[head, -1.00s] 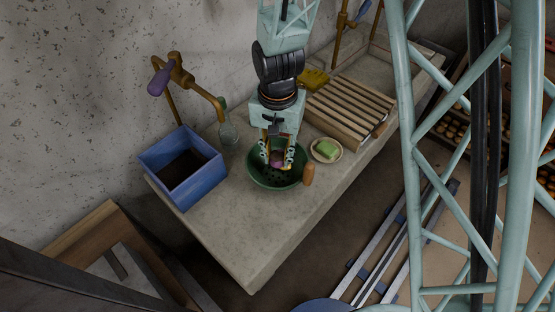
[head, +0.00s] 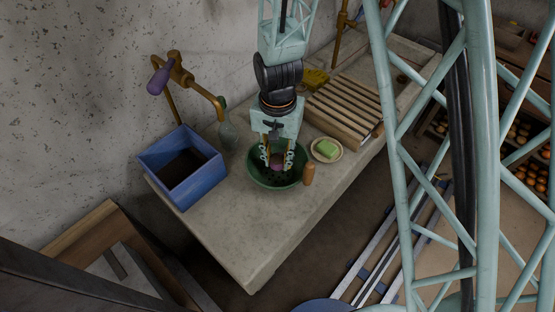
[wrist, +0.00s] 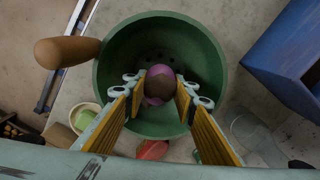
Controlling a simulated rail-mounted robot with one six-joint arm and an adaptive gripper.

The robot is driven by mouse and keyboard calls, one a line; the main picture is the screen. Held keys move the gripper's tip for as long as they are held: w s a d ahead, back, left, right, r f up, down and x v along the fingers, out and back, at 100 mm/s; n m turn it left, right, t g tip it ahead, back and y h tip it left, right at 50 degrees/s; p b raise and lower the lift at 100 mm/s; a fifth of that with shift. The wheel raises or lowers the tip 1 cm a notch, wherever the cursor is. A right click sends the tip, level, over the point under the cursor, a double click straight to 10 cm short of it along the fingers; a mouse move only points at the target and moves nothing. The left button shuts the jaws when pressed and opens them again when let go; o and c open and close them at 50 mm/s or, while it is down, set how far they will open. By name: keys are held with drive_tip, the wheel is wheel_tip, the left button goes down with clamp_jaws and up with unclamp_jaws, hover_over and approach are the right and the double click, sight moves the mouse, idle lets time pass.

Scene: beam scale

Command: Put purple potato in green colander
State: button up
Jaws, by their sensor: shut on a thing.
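The green colander (head: 251,176) stands on the stone counter; its rim and holed bottom also show in the wrist view (wrist: 212,60). My gripper (head: 277,158) points down over the colander. Its yellow-padded fingers (wrist: 157,92) are shut on the purple potato (wrist: 159,82), which has a brown patch on top. In the head view the potato (head: 277,164) shows between the fingertips, within the colander's outline. I cannot tell whether it touches the colander's bottom.
A blue box (head: 180,167) stands at left, a slatted wooden rack (head: 347,105) at back right. The front counter is clear.

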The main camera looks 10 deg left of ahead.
sight(277, 158)
drive_tip(key=shift+f, duration=0.25)
drive_tip(key=o, duration=0.9)
drive_tip(key=shift+c, duration=0.2)
drive_tip(key=shift+r, duration=0.2)
wheel_tip(277, 158, up, 12)
drive_tip(key=p, duration=0.1)
idle(0.6)
idle(0.6)
